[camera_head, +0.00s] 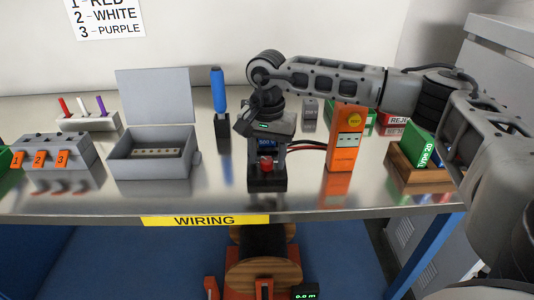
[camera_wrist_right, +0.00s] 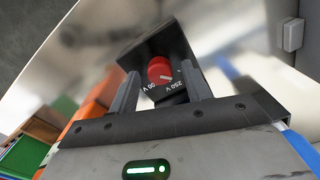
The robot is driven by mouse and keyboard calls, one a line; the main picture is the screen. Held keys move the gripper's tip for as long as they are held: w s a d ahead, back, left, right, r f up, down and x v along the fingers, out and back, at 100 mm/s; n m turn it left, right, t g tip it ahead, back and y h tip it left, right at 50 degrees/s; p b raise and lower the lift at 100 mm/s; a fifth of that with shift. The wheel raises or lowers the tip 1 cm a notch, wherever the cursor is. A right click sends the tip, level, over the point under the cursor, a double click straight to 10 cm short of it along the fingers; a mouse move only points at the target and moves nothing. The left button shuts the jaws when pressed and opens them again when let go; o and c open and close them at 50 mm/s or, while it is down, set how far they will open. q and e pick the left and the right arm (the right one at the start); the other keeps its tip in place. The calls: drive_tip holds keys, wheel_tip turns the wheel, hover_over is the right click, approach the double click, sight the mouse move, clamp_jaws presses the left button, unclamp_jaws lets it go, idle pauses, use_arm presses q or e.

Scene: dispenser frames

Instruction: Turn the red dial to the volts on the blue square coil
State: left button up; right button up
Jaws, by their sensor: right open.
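The red dial (camera_head: 266,163) sits on a small black box (camera_head: 267,183) near the table's front edge. In the wrist view the dial (camera_wrist_right: 159,70) has a white mark pointing to its lower right, near a "250 V" label; another label ending in "00 V" is at its left. A blue display (camera_head: 266,142) reading "500 V" is partly hidden behind my right gripper (camera_head: 267,157). The gripper (camera_wrist_right: 157,82) is open, its fingers either side of the dial; contact is unclear. I cannot identify a blue square coil. My left gripper is out of view.
An orange tester (camera_head: 346,145) with a yellow TEST button stands right of the box, linked by red and black leads. A blue-handled tool (camera_head: 218,90) stands left. A green "Type 20" block (camera_head: 424,149) sits in a wooden holder at right. An open grey box (camera_head: 150,170) is further left.

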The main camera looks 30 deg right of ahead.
drive_tip(key=c, duration=1)
drive_tip(key=shift+m, duration=0.4)
drive_tip(key=m, duration=0.3)
drive_tip(key=shift+m, duration=0.4)
drive_tip(key=m, duration=0.4)
drive_tip(key=shift+m, duration=0.3)
drive_tip(key=m, duration=0.5)
drive_tip(key=shift+s, duration=0.1)
drive_tip(key=shift+r+m, duration=0.1)
drive_tip(key=shift+m, duration=1.7)
